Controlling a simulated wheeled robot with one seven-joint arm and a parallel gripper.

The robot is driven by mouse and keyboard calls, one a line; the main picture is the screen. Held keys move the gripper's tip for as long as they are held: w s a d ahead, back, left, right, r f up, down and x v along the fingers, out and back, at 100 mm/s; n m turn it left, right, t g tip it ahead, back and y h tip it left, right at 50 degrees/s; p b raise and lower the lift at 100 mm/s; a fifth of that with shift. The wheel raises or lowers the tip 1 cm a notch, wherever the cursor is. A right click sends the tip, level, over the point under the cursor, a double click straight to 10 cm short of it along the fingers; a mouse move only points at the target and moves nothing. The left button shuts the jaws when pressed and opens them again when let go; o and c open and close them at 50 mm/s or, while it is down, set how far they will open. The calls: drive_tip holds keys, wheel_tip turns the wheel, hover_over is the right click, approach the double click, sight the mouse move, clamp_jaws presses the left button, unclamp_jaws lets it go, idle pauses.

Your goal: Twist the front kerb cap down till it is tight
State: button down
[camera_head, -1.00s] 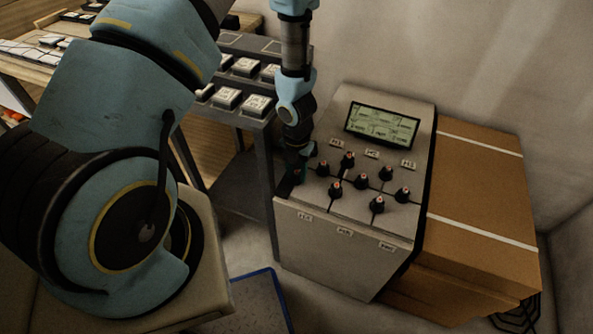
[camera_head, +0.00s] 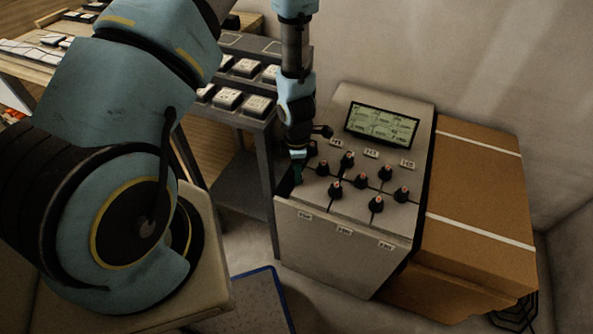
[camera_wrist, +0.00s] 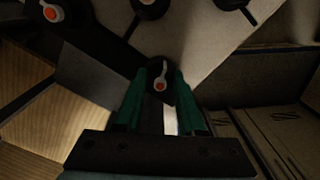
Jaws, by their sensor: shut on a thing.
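Several black caps with orange dots and pale pointers stand on the sloped grey console. My gripper (camera_head: 297,173) is at the console's left front corner in the head view, pointing down. In the wrist view its green fingers (camera_wrist: 160,98) are shut on a black cap (camera_wrist: 160,76), whose orange dot and pale pointer show between the fingertips. In the head view this cap is mostly hidden by my gripper. I cannot tell how tight it sits.
Other caps (camera_head: 335,188) stand close to the right of my gripper. The console (camera_head: 330,235) has a lit screen (camera_head: 382,126) and small labels. A cardboard box (camera_head: 480,190) stands to its right. A dark rack (camera_head: 262,150) with white blocks is close behind on the left.

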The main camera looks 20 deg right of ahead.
drive_tip(key=m, duration=0.4)
drive_tip(key=shift+m, duration=0.4)
drive_tip(key=m, duration=0.3)
drive_tip(key=shift+m+b, duration=0.3)
drive_tip(key=shift+b, duration=0.05)
drive_tip(key=m, duration=0.4)
drive_tip(key=shift+b, duration=0.35)
drive_tip(key=m, duration=0.4)
drive_tip(key=shift+b, duration=0.3)
drive_tip(key=m, duration=0.4)
drive_tip(key=shift+m+b, duration=0.3)
drive_tip(key=shift+b, duration=0.05)
drive_tip(key=m, duration=0.3)
drive_tip(key=shift+m, duration=0.4)
drive_tip(key=m+b, duration=0.1)
drive_tip(key=m, duration=0.3)
drive_tip(key=shift+m, duration=1.7)
